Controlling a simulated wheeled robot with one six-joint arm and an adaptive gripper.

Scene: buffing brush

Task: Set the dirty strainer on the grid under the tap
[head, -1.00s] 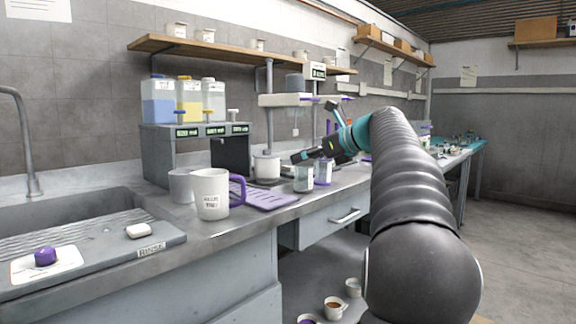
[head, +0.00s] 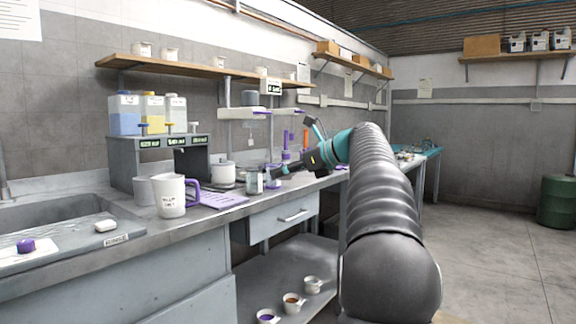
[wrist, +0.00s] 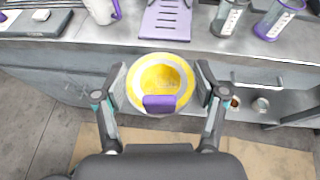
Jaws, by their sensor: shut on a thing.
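My gripper (wrist: 162,95) is shut on a round white-rimmed cup with a yellow inside and a purple tab, which I take for the dirty strainer (wrist: 160,64). The strainer sits between the two fingers, over the floor in front of the counter edge in the wrist view. In the head view my gripper (head: 276,176) is near the counter's right part; I cannot make out the strainer there. The ribbed grid (head: 60,232) lies at the sink, far left, with a rinse label on its front. Only a sliver of the tap (head: 4,190) shows at the left edge.
A white mug with a purple handle (head: 171,197) stands near the counter edge, beside a purple slotted plate (head: 222,201). A white block (head: 105,225) and a purple knob (head: 26,246) are by the grid. Several small cups (head: 293,302) stand on the low shelf.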

